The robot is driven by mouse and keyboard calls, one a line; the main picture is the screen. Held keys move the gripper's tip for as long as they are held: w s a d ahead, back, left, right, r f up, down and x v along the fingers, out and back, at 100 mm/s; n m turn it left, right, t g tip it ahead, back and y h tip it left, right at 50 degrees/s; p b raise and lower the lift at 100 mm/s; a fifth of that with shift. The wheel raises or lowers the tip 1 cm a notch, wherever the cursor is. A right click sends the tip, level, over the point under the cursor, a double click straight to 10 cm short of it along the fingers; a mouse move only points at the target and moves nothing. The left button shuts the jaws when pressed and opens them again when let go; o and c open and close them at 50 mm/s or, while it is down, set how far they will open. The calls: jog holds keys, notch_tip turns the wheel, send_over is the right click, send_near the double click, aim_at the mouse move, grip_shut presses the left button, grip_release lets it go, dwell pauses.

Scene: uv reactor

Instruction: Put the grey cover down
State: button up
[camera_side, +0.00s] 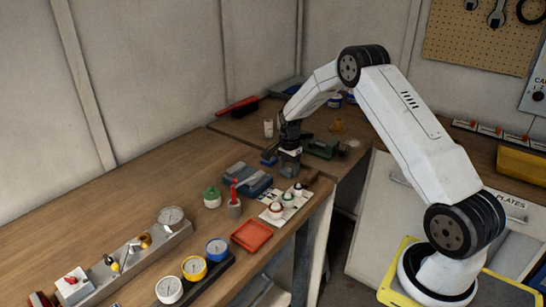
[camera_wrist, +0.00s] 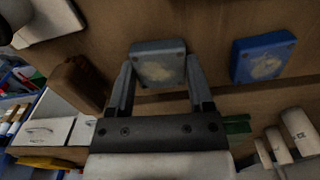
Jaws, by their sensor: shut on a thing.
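My gripper (camera_side: 289,150) is low over the right part of the bench, pointing down. In the wrist view its two fingers (camera_wrist: 160,80) are shut on the grey cover, one on each side. The grey cover (camera_wrist: 158,62) is a squarish plate with small dark corner spots and a pale worn patch. In the side view the grey cover (camera_side: 289,161) shows as a small dark shape below the fingers; I cannot tell whether it touches the bench. A similar blue cover (camera_wrist: 262,59) lies apart to its right in the wrist view; it also shows beside my gripper in the side view (camera_side: 268,159).
A blue-grey case (camera_side: 248,179) and a white panel with round knobs (camera_side: 283,207) are close by. A brown block (camera_wrist: 76,84) lies left of the fingers in the wrist view. A green tool (camera_side: 320,149) lies behind. The bench edge is near.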

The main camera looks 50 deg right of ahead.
aim_at(288, 169)
jog(key=o, duration=1.3)
jog(key=shift+r, duration=3.9)
jog(key=s+a+r+n+t, duration=0.1)
jog(key=s+a+r+n, duration=0.1)
jog(key=s+a+n, duration=0.45)
jog(key=s+a+r+n, duration=0.1)
jog(key=a+n, duration=0.2)
jog(key=a, duration=0.6)
jog(key=s+a+n+t, duration=0.1)
jog(key=s+a+n, duration=0.7)
jog(key=s, duration=0.4)
jog(key=shift+s+a+f+n+t, duration=0.15)
jog(key=shift+s+a+n+t, duration=0.15)
jog(key=shift+n, duration=0.35)
